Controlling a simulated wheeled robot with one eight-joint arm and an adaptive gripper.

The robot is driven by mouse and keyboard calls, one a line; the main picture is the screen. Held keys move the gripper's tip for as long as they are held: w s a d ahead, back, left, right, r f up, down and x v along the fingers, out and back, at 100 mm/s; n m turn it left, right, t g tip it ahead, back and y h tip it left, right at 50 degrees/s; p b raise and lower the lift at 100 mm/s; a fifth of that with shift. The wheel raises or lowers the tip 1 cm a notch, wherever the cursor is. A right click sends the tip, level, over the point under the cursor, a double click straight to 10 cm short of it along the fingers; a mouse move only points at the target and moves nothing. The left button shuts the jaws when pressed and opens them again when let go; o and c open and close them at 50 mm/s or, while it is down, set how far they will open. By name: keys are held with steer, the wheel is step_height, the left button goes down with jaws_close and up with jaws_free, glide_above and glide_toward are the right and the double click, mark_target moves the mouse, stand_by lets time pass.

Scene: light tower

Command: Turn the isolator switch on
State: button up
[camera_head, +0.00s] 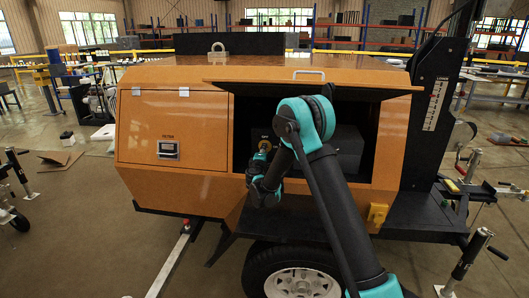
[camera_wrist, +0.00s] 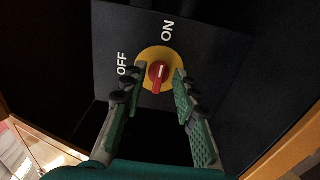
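The isolator switch (camera_wrist: 157,75) is a red knob on a yellow disc, set in a dark panel (camera_wrist: 205,50) with white OFF and ON labels. In the wrist view, OFF is at the disc's upper left and ON is above it. The red handle lies roughly up and down in the picture; I cannot tell for sure which label it points to. My gripper (camera_wrist: 158,88) is open, with one finger on each side of the red handle and gaps between.
The orange light tower housing (camera_head: 200,85) has a raised hatch (camera_head: 350,84) above the bay and a closed filter door (camera_head: 178,128) to the left. A dark box (camera_head: 347,148) sits deeper in the bay.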

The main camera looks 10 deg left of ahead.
steer(key=s, duration=1.2)
steer(key=shift+a, duration=0.2)
